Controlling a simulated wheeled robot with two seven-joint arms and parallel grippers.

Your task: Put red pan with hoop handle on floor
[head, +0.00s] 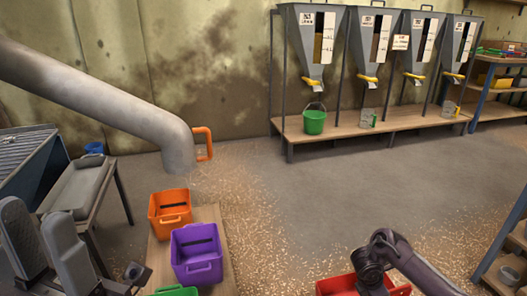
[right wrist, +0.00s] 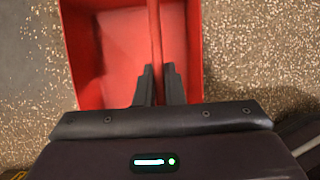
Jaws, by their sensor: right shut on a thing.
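The red pan (head: 338,286) is at the bottom of the head view, partly covered by my right arm and cut off by the picture's edge. In the right wrist view the red pan (right wrist: 105,50) hangs below my right gripper (right wrist: 158,72), with its hoop handle (right wrist: 155,28) running between the two fingers. The right gripper is shut on that handle. I cannot tell how far the pan is above the floor (head: 300,190). My left gripper (head: 38,225) is at the lower left of the head view, its two dark fingers apart, holding nothing visible.
An orange bin (head: 168,222) and a purple bin (head: 196,268) stand on a wooden board, with a green one partly visible in front. Hoppers (head: 310,45) and a green bucket (head: 314,122) stand at the back. Grain litters the floor; the middle is open. Shelving (head: 505,240) stands right.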

